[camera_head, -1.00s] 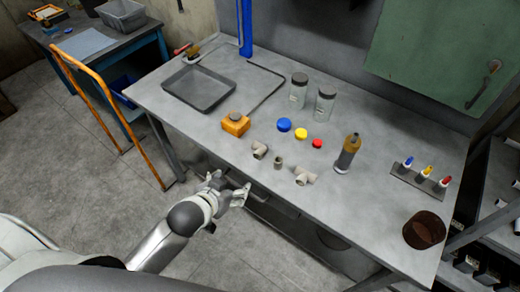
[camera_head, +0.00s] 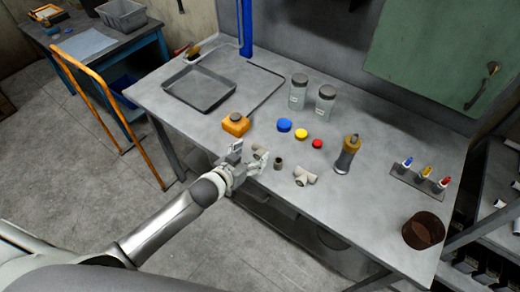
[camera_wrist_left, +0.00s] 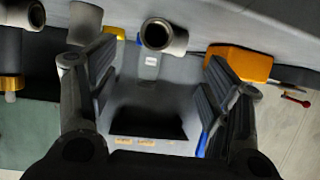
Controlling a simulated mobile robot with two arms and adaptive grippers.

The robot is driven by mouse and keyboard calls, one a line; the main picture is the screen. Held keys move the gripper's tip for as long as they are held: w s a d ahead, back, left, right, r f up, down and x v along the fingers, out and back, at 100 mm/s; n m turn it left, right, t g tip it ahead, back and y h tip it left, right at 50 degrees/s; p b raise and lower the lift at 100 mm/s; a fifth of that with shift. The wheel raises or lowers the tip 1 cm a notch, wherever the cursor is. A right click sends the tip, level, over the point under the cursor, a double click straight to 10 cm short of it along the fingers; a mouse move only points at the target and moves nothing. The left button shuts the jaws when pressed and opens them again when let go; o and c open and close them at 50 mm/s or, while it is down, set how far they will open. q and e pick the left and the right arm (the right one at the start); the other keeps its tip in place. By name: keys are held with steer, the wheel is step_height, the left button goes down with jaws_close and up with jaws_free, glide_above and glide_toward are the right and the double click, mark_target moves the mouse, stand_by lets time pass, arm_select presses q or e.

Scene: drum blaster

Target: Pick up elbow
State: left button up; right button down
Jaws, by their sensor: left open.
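The elbow is a beige-grey pipe fitting (camera_head: 261,152) near the front edge of the workbench, partly hidden by my left gripper in the head view. In the left wrist view the elbow (camera_wrist_left: 163,37) shows its round dark opening, ahead of the gap between the fingers. My left gripper (camera_head: 246,157) is open and empty at the bench's front edge, just short of the elbow. Its two dark padded fingers (camera_wrist_left: 158,72) stand wide apart in the wrist view. I see no contact with the elbow. My right gripper is not in view.
A short coupling (camera_head: 279,163) and a tee (camera_head: 305,176) lie right of the elbow. An orange box (camera_head: 236,125) sits to its left. Blue (camera_head: 284,125), yellow (camera_head: 301,134) and red (camera_head: 317,144) caps lie behind.

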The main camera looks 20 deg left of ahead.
mark_target(259, 147)
arm_select(q)
steer(key=shift+p+x, duration=0.35)
steer(key=shift+x, duration=2.1)
steer(key=shift+c, duration=0.4)
steer(key=c, duration=1.2)
